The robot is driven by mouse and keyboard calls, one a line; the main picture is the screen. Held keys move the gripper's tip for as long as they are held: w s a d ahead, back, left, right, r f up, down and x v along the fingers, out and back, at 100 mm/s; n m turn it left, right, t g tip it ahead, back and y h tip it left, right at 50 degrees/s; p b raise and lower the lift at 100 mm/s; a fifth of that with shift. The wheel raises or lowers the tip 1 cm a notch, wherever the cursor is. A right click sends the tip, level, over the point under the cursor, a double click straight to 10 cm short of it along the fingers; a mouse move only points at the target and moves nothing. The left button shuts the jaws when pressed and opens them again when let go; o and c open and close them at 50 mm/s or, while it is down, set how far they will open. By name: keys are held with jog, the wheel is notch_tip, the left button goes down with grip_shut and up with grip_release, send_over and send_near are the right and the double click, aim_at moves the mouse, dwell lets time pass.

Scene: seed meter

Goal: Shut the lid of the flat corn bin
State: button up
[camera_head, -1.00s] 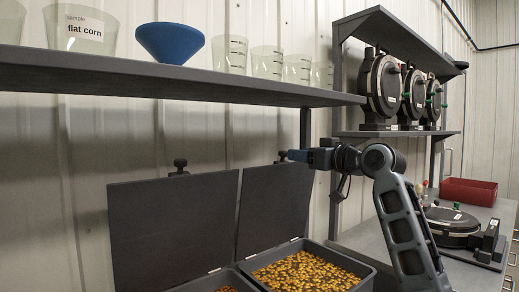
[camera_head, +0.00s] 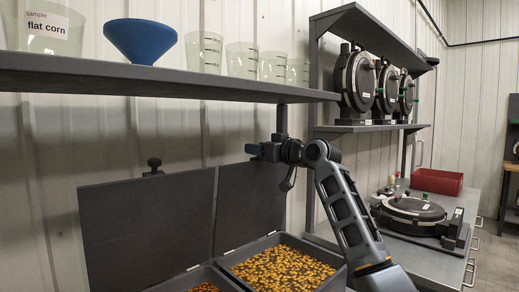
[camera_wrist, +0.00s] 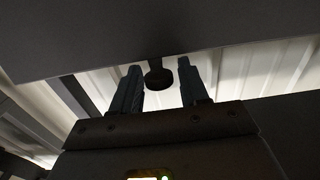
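Two grey bins stand side by side with dark lids raised upright. The right bin (camera_head: 334,272) holds yellow-brown corn, and its lid (camera_head: 247,212) leans open at the back. The left bin's lid (camera_head: 147,235) is also up, with only a little of its corn showing. I see no label telling which bin is flat corn. My gripper (camera_head: 257,150) is at the top edge of the right lid. In the wrist view, my gripper's two fingers (camera_wrist: 160,84) are apart, with a round dark knob (camera_wrist: 158,79) between their tips. I cannot tell whether they touch it.
A shelf (camera_head: 180,82) overhangs the bins, carrying a blue funnel (camera_head: 140,40), clear beakers and a container labelled "flat corn" (camera_head: 50,25). Round seed meters (camera_head: 357,80) stand on a rack to the right. A red tray (camera_head: 437,181) and another meter (camera_head: 410,212) occupy the bench.

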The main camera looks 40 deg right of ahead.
grip_shut()
dwell(0.4)
